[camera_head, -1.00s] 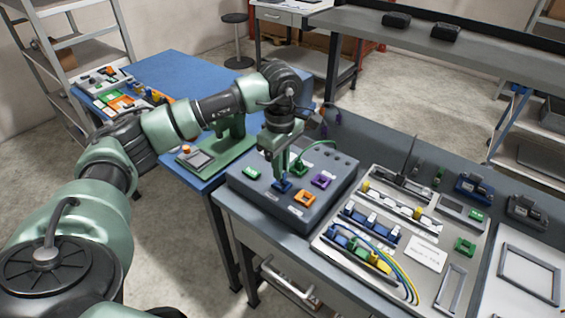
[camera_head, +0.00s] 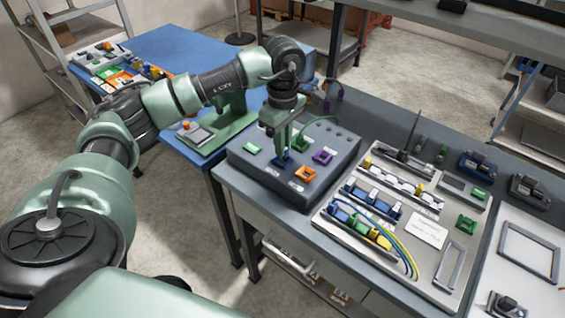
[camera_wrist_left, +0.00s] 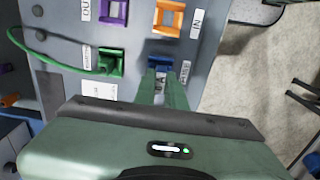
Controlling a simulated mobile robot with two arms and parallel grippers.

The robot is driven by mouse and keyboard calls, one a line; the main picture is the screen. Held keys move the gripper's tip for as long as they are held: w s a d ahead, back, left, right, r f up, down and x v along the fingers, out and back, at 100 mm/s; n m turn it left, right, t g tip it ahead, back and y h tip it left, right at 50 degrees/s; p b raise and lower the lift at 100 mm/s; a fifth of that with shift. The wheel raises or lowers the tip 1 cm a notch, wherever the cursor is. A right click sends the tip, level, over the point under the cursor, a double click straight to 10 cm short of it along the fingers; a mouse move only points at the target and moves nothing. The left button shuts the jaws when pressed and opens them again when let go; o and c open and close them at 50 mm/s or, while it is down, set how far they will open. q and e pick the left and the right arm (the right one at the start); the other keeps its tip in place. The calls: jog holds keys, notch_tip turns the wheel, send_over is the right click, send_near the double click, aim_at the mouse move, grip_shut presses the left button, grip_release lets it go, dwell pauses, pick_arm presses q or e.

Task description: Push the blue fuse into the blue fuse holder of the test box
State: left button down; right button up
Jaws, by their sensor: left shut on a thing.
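The test box (camera_head: 245,165) is a grey box on the bench with coloured holders on top. My left gripper (camera_head: 284,150) points down at its blue fuse holder (camera_head: 281,161), near the front edge. In the left wrist view, the closed fingers (camera_wrist_left: 163,78) reach the blue holder (camera_wrist_left: 166,49). A small blue piece, the blue fuse (camera_wrist_left: 162,69), shows at the fingertips, mostly hidden by them. I cannot tell how deep it sits in the holder. My right gripper is not in view.
Orange (camera_head: 306,174), purple (camera_head: 323,157) and green (camera_head: 299,143) holders surround the blue one. A green cable (camera_wrist_left: 55,65) runs into the green holder. A panel with wired terminals (camera_head: 425,207) lies to the right. A blue table (camera_head: 170,65) stands at the left.

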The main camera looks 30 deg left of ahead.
pick_arm(q)
jog(key=shift+w+f, duration=0.1)
jog(key=shift+f, duration=0.25)
jog(key=shift+f+b, duration=0.6)
jog(key=shift+b, duration=0.2)
dwell(0.5)
jog(key=c, duration=1.2)
grip_release()
jog(key=shift+r, duration=0.1)
jog(key=shift+r+p, duration=2.15)
jog(key=shift+r, duration=1.35)
